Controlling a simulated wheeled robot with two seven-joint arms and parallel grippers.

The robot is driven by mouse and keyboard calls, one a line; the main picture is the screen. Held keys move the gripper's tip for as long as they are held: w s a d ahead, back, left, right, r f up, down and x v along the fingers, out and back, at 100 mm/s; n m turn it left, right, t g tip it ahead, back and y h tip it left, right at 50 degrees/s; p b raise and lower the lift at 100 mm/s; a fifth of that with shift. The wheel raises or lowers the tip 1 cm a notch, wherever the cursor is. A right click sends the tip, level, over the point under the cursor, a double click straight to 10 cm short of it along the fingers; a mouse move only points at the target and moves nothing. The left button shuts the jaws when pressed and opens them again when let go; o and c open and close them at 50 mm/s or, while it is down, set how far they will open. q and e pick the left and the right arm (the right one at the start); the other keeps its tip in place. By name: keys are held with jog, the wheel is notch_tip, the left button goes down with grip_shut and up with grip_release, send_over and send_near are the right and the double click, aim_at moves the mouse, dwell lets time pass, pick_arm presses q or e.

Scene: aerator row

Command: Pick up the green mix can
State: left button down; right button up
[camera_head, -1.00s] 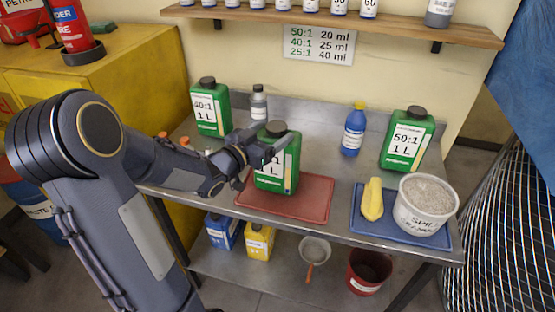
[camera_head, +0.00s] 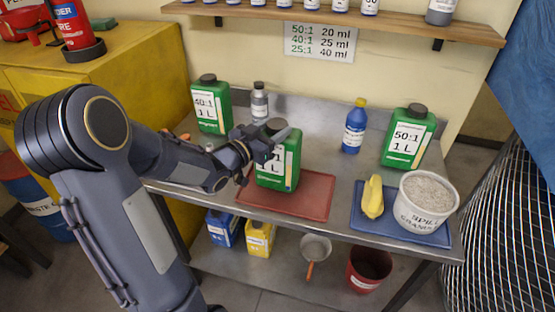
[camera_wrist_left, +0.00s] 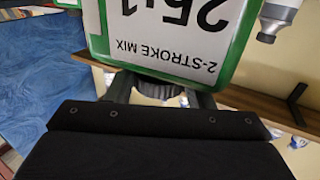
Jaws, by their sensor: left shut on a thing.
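A green mix can (camera_head: 290,170) with a dark cap and white label stands upright at the red tray (camera_head: 314,203), in the middle of the bench. My right gripper is out of view.
Other green cans stand behind left, marked 40:1 (camera_head: 209,105), and right, marked 50:1 (camera_head: 409,140). A grey bottle (camera_head: 259,103) and blue bottle (camera_head: 354,130) stand near the back. A blue tray (camera_head: 420,235) bears a white tub (camera_head: 425,212) and a yellow item (camera_head: 373,198).

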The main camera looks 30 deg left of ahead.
pick_arm(q)
jog(key=shift+r, duration=0.2)
